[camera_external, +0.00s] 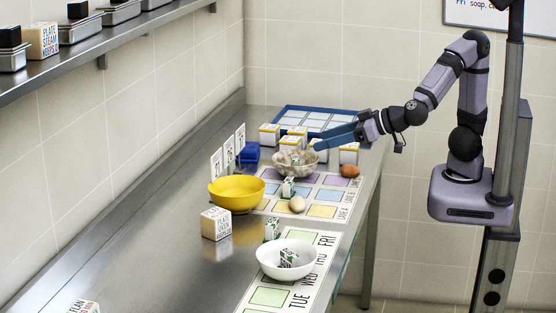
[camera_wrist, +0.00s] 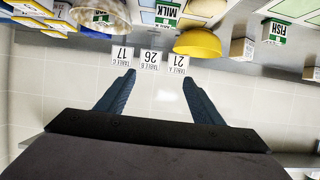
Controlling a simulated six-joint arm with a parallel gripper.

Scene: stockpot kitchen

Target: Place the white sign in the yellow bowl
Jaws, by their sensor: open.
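Three white signs stand upright in a row by the wall: the near one (camera_external: 216,164), the middle one (camera_external: 229,153) and the far one (camera_external: 240,138). The wrist view reads them upside down as TABLE C 17 (camera_wrist: 122,55), TABLE B 26 (camera_wrist: 150,57) and TABLE A 21 (camera_wrist: 178,64). The yellow bowl (camera_external: 237,194) sits on the counter just in front of the near sign; it also shows at the top of the wrist view (camera_wrist: 198,44). My gripper (camera_external: 322,143) is open and empty above the glass bowl, apart from the signs; its two fingers (camera_wrist: 159,77) point towards them.
A glass bowl (camera_external: 291,170) with pale contents, a blue tray (camera_external: 335,113) and several small boxes lie near my gripper. A blue block (camera_external: 251,157) stands beside the signs. Eggs, a white bowl (camera_external: 285,273) and a PLATE OVEN box (camera_external: 216,224) stand nearer. The left counter is mostly clear.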

